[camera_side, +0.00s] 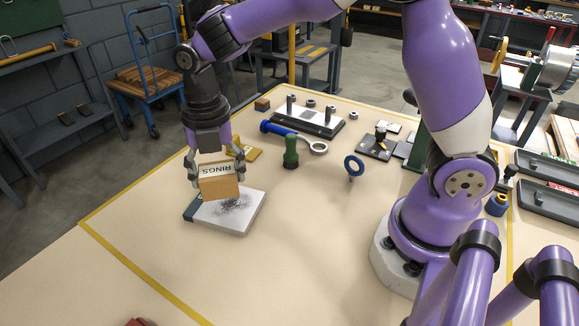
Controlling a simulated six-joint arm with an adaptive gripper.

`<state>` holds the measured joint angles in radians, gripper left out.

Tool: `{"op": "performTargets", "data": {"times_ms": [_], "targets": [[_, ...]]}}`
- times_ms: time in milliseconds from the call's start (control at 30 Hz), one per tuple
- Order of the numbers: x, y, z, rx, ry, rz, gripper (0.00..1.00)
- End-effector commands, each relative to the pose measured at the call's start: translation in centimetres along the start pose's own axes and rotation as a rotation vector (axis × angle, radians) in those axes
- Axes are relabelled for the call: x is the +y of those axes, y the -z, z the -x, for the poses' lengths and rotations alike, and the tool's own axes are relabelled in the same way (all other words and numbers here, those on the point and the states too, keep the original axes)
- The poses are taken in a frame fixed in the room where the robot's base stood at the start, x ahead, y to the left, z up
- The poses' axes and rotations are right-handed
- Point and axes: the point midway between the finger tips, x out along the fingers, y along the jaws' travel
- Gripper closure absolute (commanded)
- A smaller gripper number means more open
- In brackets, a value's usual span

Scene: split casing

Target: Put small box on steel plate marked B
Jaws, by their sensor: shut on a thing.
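The small box (219,187) is brown cardboard with "RINGS" printed on it, the letters upside down in this view. My gripper (214,172) is shut on it, with a finger on its left and right sides. The box is over the left part of a flat pale slab (240,214) with a dark strip at its left edge and a dark speckled patch on top. I cannot tell whether the box touches the slab. A grey plate with upright pegs (310,118) and dark flat plates (376,148) lie farther back. I cannot make out a letter B on any of them.
A small brown block (262,104) lies at the back. The table's front area is mostly clear.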

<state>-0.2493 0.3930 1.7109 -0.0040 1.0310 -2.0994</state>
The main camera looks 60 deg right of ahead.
Motion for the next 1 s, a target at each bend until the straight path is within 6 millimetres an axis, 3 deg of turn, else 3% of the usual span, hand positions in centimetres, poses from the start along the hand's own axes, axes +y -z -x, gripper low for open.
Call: {"op": "performTargets", "data": {"times_ms": [167, 467, 867, 900, 933, 1000], "targets": [[-0.1, -2.0, -1.2, 0.000, -0.001, 0.001, 0.79], [-0.1, -2.1, -5.0, 0.001, 0.002, 0.003, 0.79], [-0.1, -2.1, -5.6, 0.000, -0.001, 0.003, 0.79], [-0.1, -2.1, -5.6, 0.000, 0.000, 0.003, 0.05], [-0.1, -2.1, -5.5, 0.000, -0.001, 0.003, 0.00], [-0.1, -2.1, -5.5, 0.000, -0.001, 0.003, 0.00]]}}
